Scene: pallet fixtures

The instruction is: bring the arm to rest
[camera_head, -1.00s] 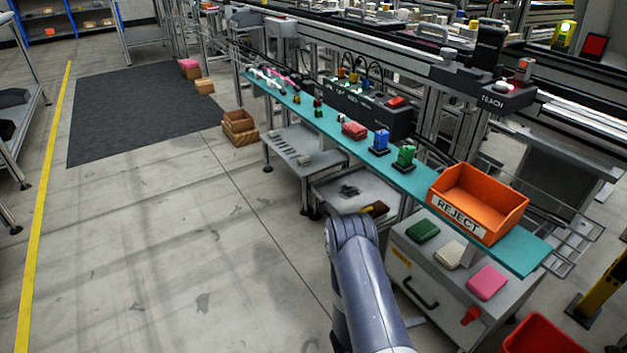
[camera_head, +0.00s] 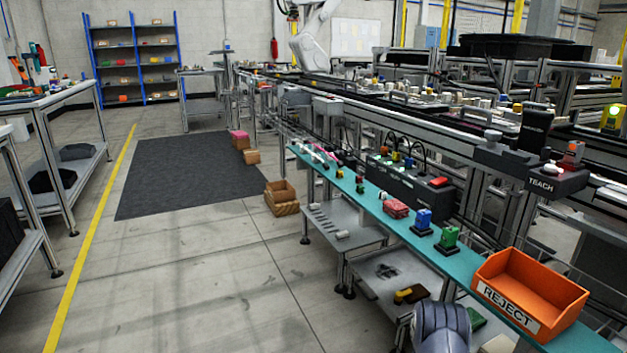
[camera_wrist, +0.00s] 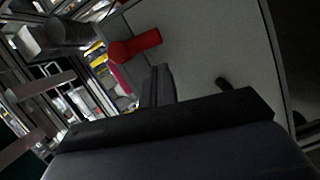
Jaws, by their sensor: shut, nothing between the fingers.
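In the wrist view my gripper (camera_wrist: 160,80) shows as two dark fingers close together, shut and empty. They point towards a plain grey surface (camera_wrist: 205,50), and I cannot tell the gap to it. A red part (camera_wrist: 133,47) lies ahead and to the left of the fingertips, apart from them. My gripper is outside the head view.
A teal shelf (camera_head: 375,202) runs along the line, bearing an orange REJECT bin (camera_head: 533,290), a green part (camera_head: 448,236), a blue part (camera_head: 423,219) and a red part (camera_head: 396,208). Wooden boxes (camera_head: 282,198) stand on the floor.

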